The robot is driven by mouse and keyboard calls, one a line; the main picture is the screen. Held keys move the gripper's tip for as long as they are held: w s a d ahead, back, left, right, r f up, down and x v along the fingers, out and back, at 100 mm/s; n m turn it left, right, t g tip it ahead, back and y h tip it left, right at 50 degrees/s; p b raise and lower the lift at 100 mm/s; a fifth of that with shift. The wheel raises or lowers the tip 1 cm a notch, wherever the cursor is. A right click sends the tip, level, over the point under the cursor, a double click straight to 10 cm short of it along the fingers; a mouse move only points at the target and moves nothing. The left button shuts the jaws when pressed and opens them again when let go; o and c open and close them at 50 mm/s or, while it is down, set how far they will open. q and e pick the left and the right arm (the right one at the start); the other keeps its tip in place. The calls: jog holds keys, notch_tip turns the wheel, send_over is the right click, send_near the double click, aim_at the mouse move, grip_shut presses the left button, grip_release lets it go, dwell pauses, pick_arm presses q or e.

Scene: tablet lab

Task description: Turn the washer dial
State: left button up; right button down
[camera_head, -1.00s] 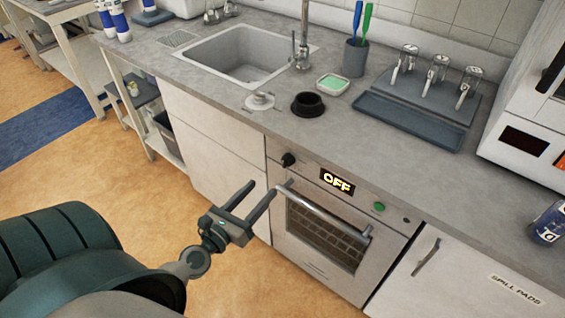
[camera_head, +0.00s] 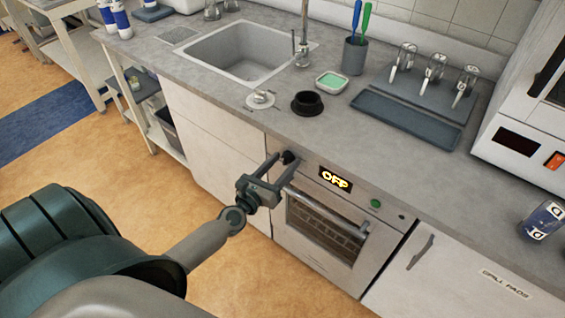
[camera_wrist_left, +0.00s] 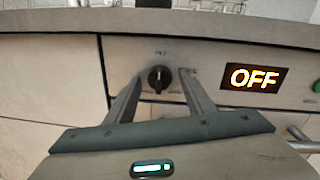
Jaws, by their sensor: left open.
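The washer (camera_head: 318,250) is a steel front-loading unit under the counter, with a glass door and a bar handle (camera_head: 325,212). Its black dial (camera_head: 288,157) is at the upper left of the panel. The display (camera_head: 335,180) reads OFF, also in the left wrist view (camera_wrist_left: 254,78). My left gripper (camera_head: 277,160) is open at the dial. In the left wrist view the dial (camera_wrist_left: 159,78) shows between the two open fingers (camera_wrist_left: 158,85), its pointer ridge roughly upright. I cannot tell whether the fingers touch it. My right gripper is not in view.
A green button (camera_head: 375,203) is right of the display. The handle lies close below and right of my left gripper. The counter (camera_head: 235,110) overhangs the panel and carries a sink, a black ring and a tray. Floor in front is clear.

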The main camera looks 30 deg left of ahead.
pick_arm(q)
jog(key=c, duration=1.1)
jog(key=shift+o, duration=0.2)
